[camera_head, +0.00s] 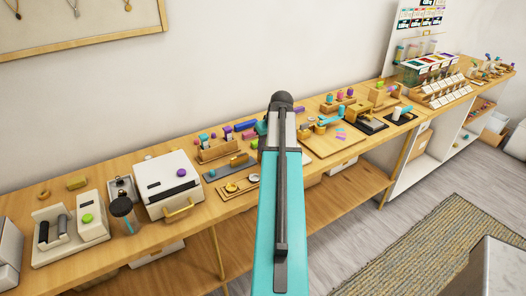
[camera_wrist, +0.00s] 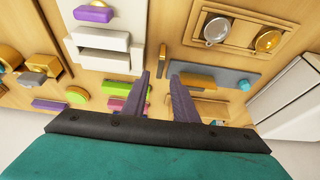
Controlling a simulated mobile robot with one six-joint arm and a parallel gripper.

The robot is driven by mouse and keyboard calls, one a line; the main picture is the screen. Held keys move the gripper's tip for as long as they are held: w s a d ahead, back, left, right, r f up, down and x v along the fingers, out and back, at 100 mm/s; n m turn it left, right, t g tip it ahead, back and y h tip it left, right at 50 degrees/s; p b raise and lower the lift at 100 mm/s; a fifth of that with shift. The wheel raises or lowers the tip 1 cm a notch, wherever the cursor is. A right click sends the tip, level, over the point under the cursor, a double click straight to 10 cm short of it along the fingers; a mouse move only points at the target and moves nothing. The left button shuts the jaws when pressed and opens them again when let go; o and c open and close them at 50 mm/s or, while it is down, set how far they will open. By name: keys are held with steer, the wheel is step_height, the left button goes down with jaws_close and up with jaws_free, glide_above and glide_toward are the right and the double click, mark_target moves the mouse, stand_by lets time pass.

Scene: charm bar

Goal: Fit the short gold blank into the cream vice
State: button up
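My gripper (camera_wrist: 160,75) is open in the wrist view, its two dark purple fingers pointing down at the bench with a clear gap between them. A thin gold piece (camera_wrist: 162,57) shows in line with this gap, touching neither finger. A gold block (camera_wrist: 198,82) lies on a grey mat just right of the right finger. I cannot tell for sure which is the short gold blank. The cream vice (camera_wrist: 104,40) appears as stepped cream blocks left of the fingers, with a purple piece at its top. In the head view my arm hides the gripper and vice.
The grey mat (camera_wrist: 235,76) lies right of the fingers, near a wooden tray (camera_wrist: 240,37) with silver and gold round pieces. A white box-shaped machine (camera_head: 168,184) stands left along the bench. Several small coloured parts and blocks crowd the bench around the gripper.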

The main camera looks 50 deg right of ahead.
steer(key=shift+b+v, duration=0.4)
steer(key=shift+v, duration=2.05)
steer(key=shift+o, duration=0.5)
steer(key=shift+s+f, duration=0.1)
